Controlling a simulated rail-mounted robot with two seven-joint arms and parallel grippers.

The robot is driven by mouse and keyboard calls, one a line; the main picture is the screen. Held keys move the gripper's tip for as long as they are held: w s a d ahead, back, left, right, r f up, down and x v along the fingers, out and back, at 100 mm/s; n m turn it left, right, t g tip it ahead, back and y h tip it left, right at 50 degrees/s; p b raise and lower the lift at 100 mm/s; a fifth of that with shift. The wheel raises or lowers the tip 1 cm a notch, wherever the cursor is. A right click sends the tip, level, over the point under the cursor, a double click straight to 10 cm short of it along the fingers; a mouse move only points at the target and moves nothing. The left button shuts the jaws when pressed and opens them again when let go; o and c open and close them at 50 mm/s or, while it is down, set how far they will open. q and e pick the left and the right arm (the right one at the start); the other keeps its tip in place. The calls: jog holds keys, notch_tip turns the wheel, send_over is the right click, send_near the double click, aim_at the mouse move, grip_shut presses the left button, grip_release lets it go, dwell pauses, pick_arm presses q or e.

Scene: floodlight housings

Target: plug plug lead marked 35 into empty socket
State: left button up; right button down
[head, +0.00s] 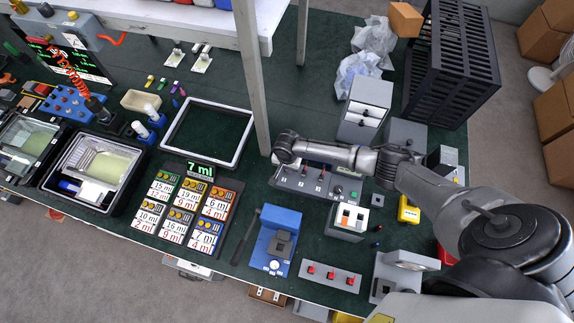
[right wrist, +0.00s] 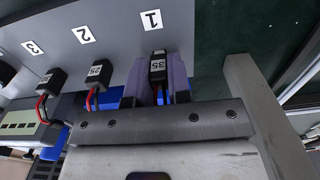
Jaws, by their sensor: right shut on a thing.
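In the right wrist view the plug lead marked 35 (right wrist: 157,67) is a small black plug with red and dark wires below it. The purple fingers of my right gripper (right wrist: 156,84) are shut on its two sides. The plug is at the grey panel (right wrist: 110,15), below label 1. I cannot tell whether it is seated in a socket there; the contact is hidden. In the head view my right wrist (head: 286,148) is over the table near the upright post, and its fingers are not clearly visible. My left gripper is not in view.
A plug marked 25 (right wrist: 97,74) is below label 2, and another black plug (right wrist: 50,80) is below label 3. A grey upright post (head: 252,75) stands beside my right wrist. A grey control box (head: 318,183) and an empty framed tray (head: 208,133) are close by.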

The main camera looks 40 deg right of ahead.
jog(key=shift+f, duration=0.25)
jog(key=c, duration=1)
grip_release()
jog(key=shift+r, duration=0.1)
jog(key=shift+r+p, duration=0.9)
jog(key=shift+r, duration=5.95)
